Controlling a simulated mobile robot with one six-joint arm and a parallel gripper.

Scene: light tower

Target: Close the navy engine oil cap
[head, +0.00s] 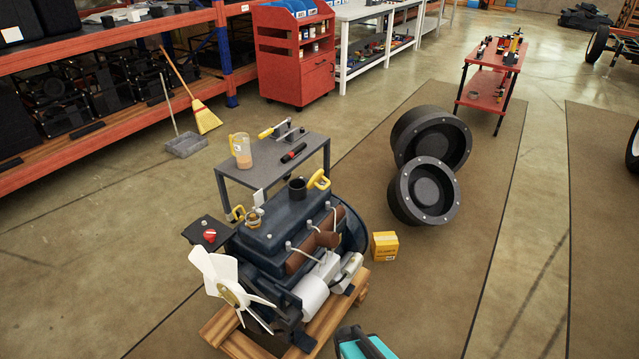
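The navy engine (285,222) stands on a wooden pallet, with a white fan at its front left. A dark, round, open-topped neck (297,190) stands upright on its top. A yellow cap-like part (319,180) is tilted up beside the right of the neck and does not cover it; this looks like the oil cap. A brass-coloured cap (253,218) and a yellow loop (238,213) are at the engine's left side. My gripper is not in view.
A grey table (275,160) with a jug stands behind the engine. A small dark stand (208,231) with a red item is at left. A yellow box (384,246) and two black wheels (430,140) are at right. A teal-and-black shape (362,345) at the bottom is cut off.

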